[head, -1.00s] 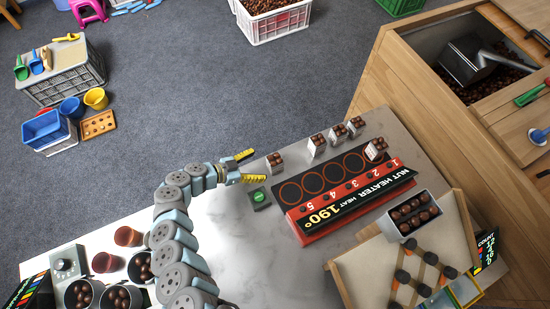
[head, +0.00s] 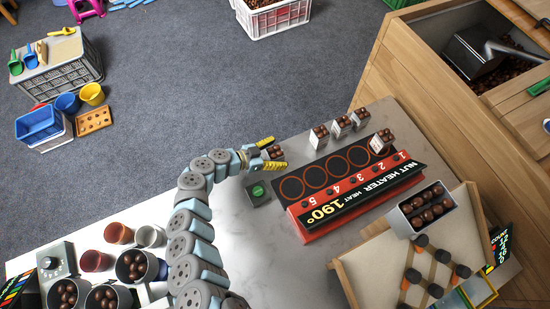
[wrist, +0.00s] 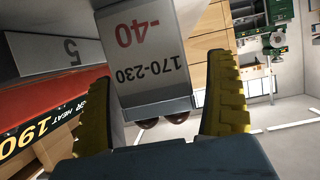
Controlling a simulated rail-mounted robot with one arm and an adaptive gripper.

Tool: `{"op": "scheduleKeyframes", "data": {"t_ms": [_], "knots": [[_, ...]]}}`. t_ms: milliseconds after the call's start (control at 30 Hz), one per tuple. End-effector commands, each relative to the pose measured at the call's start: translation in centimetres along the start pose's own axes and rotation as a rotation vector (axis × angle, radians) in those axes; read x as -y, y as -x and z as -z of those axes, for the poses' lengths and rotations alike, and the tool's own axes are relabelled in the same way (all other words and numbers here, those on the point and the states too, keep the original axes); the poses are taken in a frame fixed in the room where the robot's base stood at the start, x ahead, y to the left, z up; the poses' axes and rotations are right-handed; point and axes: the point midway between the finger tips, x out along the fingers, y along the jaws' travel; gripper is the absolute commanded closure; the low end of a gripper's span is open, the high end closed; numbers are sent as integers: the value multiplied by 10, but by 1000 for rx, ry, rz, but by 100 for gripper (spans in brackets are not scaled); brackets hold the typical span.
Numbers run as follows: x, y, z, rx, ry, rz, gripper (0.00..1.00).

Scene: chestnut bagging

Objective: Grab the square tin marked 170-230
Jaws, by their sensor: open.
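The square tin marked 170-230 (wrist: 151,60) fills the middle of the wrist view. It is white with a red "-40" and the black "170-230" upside down in the picture, and a few brown nuts show at its rim. The yellow fingers of my gripper (wrist: 165,105) stand on both sides of it, with a gap on each side. In the head view the tin (head: 274,152) holds chestnuts and sits between the fingertips of my gripper (head: 272,154), at the left end of the heater. My gripper is open.
The red nut heater (head: 330,215), reading 190°, lies right of my gripper. A small dark box with a green top (head: 257,191) is close below it. More chestnut tins (head: 319,137) stand behind the heater.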

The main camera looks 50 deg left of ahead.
Motion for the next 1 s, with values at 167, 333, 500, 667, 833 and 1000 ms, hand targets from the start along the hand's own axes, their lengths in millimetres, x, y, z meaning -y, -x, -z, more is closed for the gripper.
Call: {"op": "scheduleKeyframes", "data": {"t_ms": [167, 333, 500, 667, 833, 1000], "knots": [[0, -18, -1, 0, 0, 1, 13], [0, -18, 0, 1, 0, 1, 13], [0, -18, 0, 1, 0, 0, 46], [0, -18, 0, 1, 0, 0, 86], [0, -18, 0, 0, 0, 0, 86], [0, -18, 1, 0, 0, 0, 86]]}}
